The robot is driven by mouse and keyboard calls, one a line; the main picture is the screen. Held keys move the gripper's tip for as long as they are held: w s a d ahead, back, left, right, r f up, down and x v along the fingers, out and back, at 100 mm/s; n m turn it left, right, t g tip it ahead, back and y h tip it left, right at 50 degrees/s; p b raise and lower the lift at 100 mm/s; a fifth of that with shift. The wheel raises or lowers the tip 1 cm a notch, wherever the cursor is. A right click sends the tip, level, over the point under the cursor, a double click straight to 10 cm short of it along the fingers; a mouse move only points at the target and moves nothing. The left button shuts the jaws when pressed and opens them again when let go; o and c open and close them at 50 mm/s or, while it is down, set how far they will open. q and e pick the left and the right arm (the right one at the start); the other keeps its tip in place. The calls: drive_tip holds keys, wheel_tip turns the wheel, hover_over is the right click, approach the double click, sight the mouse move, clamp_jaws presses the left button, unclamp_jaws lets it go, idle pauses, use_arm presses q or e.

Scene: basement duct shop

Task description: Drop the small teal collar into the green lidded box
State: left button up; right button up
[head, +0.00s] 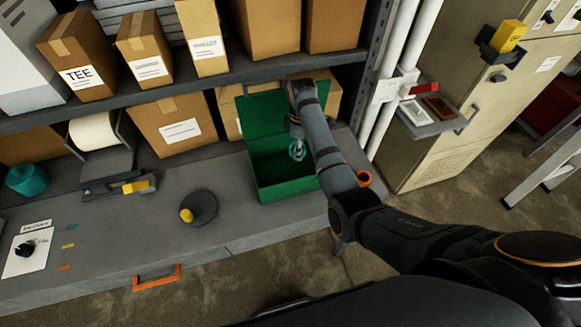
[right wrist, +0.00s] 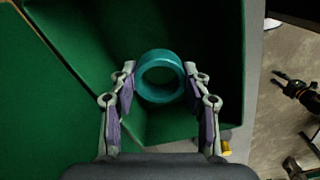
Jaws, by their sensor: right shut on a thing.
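The teal collar (right wrist: 141,76) is a small round ring, held between the two fingertips of my right gripper (right wrist: 160,78). The green lidded box (head: 258,182) stands on the bench with its lid (head: 262,112) raised at the back. In the head view my right gripper (head: 297,150) reaches down over the open box, with the arm hiding part of its right side. In the right wrist view the collar is above the box's green interior (right wrist: 185,30). Its height above the bottom is unclear. A small dark jaw-like shape at the right edge may be my left gripper; I cannot tell.
Cardboard boxes (head: 170,122) stand behind, under a shelf (head: 240,75). A larger teal object (head: 27,180) is far left. Bench in front is clear.

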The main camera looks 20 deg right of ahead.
drive_tip(key=o, duration=1.1)
drive_tip(key=shift+c, duration=0.2)
wheel_tip(320, 180, up, 8)
drive_tip(key=shift+f, duration=0.25)
drive_tip(key=shift+s+f, duration=0.1)
